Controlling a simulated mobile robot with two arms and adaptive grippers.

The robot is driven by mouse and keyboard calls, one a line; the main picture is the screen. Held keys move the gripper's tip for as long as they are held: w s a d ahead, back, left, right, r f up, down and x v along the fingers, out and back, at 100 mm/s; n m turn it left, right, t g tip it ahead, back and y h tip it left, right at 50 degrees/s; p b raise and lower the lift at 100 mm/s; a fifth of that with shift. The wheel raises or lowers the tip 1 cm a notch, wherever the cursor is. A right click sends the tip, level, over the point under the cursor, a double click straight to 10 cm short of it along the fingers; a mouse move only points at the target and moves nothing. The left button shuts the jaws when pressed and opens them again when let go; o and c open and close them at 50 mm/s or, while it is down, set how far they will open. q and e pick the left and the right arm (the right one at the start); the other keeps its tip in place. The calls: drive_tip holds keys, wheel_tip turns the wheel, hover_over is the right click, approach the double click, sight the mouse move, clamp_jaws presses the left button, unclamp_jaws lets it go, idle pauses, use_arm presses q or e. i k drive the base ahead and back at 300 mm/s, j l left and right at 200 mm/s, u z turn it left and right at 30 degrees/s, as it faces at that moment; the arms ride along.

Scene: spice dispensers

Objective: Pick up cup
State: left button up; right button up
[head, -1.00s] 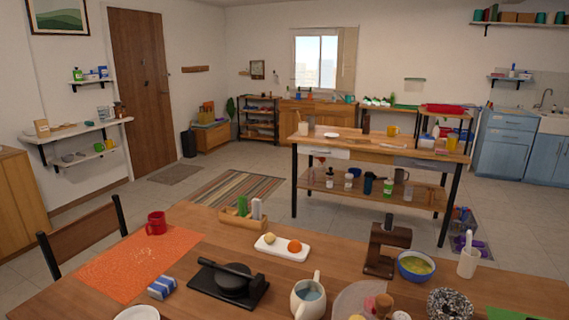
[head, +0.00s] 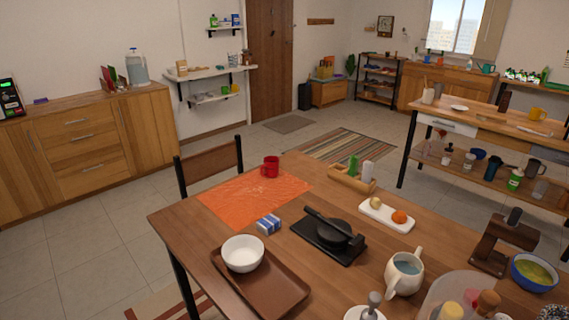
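A red cup (head: 270,167) with a handle stands upright at the far edge of an orange mat (head: 228,203) on the wooden dining table (head: 190,237). A white two-handled vessel with bluish liquid in it (head: 404,272) stands near the table's front edge. The frames do not show which cup is meant. Neither of my grippers is in view.
A white bowl (head: 243,252) stands on a brown tray (head: 280,295). A black press (head: 328,238), a blue-and-white packet (head: 268,224) and a white plate with fruit (head: 386,214) are nearby. A chair (head: 211,163) stands behind the table's far left edge. The floor at left is clear.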

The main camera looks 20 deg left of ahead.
sight(269, 168)
drive_tip(key=z, duration=0.3)
drive_tip(key=j+z, duration=0.2)
drive_tip(key=j, duration=0.15)
drive_tip(key=k+j+z, duration=0.15)
drive_tip(key=j, duration=0.2)
drive_tip(key=j+z, duration=0.2)
drive_tip(key=j, duration=0.15)
drive_tip(key=k+j+z, duration=0.2)
drive_tip(key=i+j, duration=0.05)
drive_tip(key=j, duration=0.1)
